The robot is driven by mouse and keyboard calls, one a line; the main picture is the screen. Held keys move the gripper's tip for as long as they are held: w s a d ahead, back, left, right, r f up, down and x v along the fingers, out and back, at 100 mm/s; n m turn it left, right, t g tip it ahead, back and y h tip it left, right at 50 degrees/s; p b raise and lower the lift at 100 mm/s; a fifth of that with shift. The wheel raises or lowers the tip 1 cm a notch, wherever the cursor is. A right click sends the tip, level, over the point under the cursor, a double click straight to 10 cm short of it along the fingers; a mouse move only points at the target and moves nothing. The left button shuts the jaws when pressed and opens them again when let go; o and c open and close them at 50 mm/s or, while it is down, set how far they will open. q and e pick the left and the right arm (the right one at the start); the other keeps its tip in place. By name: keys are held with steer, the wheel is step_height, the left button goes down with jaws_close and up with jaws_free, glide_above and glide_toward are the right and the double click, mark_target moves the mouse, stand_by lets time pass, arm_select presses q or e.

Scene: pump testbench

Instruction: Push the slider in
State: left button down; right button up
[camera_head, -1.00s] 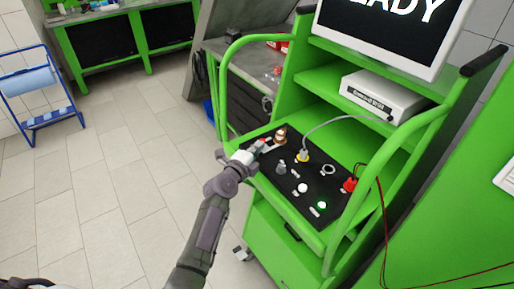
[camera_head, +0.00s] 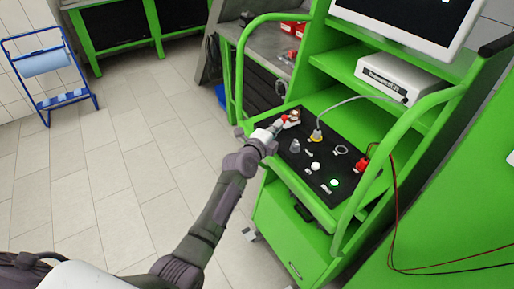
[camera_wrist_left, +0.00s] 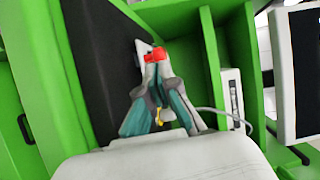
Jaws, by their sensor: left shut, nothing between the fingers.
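The slider shows as a small red knob (camera_head: 284,118) on a light strip, at the far left part of the black panel of the testbench. In the left wrist view the red knob (camera_wrist_left: 155,55) is right at my fingertips, with the pale plate (camera_wrist_left: 143,47) beside it. My left gripper (camera_head: 272,128) reaches in from the left over the panel's edge. Its teal-grey fingers (camera_wrist_left: 158,80) are shut and empty, their tips at the knob. I cannot tell for sure whether they touch it. The fingers hide part of the slider. My right gripper is out of view.
Green side rails (camera_head: 380,140) flank the panel. A white box (camera_head: 388,80) stands above.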

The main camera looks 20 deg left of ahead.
arm_select(q)
steer(key=v, duration=0.5)
steer(key=shift+r+b, duration=0.15)
steer(key=shift+b, duration=0.2)
steer(key=b+v, duration=0.1)
steer(key=v, duration=0.4)
steer(key=shift+s, duration=0.3)
arm_select(e)
steer(key=shift+s+a+f, duration=0.15)
steer(key=shift+s+f, duration=0.65)
steer(key=shift+s, duration=0.05)
arm_select(q)
steer(key=shift+a, duration=0.1)
arm_select(e)
steer(key=shift+w, duration=0.1)
steer(key=shift+w, duration=0.1)
